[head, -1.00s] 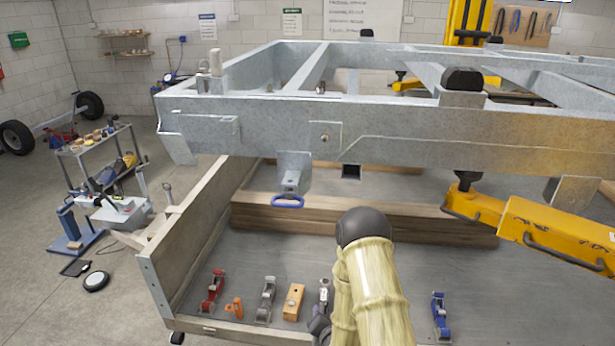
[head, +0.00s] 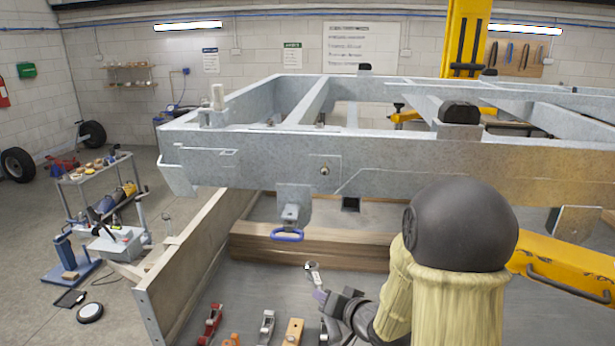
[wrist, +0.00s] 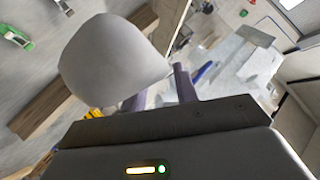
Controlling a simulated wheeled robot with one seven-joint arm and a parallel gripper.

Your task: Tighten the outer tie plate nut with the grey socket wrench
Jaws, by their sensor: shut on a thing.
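My gripper (head: 322,297) is shut on the grey socket wrench (head: 313,273), holding it above the grey deck. The wrench's pale head points up and slightly left, below the frame beam. In the wrist view, the purple fingers (wrist: 160,93) show beside a large smooth grey shape, seen very close; I take it for part of the wrench. A nut (head: 324,171) sits on a small plate on the beam's front face, well above the wrench and apart from it. I cannot tell whether it is loose.
The galvanised trailer frame (head: 260,155) spans the view. Red (head: 210,325), grey (head: 266,328) and wooden (head: 292,331) tools stand on the deck.

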